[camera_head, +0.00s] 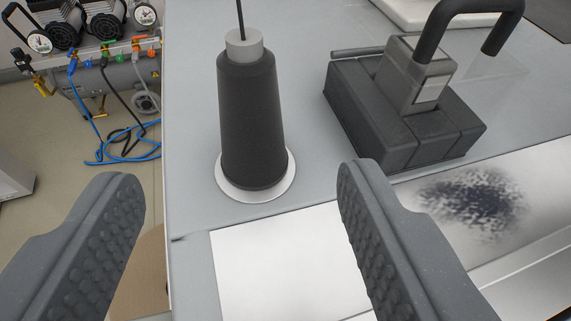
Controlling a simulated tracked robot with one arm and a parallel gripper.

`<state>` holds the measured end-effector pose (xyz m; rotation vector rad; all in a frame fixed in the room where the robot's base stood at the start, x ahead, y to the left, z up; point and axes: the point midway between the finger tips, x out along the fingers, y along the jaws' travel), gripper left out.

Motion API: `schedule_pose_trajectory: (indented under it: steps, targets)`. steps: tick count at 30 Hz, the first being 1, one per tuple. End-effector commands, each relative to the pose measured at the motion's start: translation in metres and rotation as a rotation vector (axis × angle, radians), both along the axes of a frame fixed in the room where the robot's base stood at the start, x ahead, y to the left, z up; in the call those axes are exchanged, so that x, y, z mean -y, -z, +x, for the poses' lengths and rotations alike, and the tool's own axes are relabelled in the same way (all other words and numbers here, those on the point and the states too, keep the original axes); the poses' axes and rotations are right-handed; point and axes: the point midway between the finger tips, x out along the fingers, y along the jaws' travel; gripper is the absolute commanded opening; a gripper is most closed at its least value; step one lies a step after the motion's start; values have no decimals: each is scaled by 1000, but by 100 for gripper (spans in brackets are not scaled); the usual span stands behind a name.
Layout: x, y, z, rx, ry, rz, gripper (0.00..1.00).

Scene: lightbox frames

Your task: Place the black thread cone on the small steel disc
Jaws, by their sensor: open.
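The black thread cone (252,125) stands upright in the upper middle of the view, with a light grey top and a thin dark rod rising from it. Its base sits on the small steel disc (228,192), whose bright rim shows around the cone's foot. My gripper (240,200) is open and empty. Its two dark studded fingers show at the lower left and lower middle, apart from the cone, which stands beyond them and between them in the picture.
A dark block with a black curved handle (400,110) stands right of the cone. A pale plate (275,265) lies in front, and a dark speckled patch (475,195) marks the surface at right. The table's left edge is near; a compressor with blue hose (105,85) stands beyond on the floor.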

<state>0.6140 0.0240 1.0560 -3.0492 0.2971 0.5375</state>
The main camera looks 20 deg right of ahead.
Motion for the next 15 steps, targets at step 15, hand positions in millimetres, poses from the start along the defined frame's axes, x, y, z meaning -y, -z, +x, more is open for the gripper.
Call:
schedule_pose_trajectory:
  steps: [15]
  targets:
    - [-17, -60, -3, 5, -42, 33, 58]
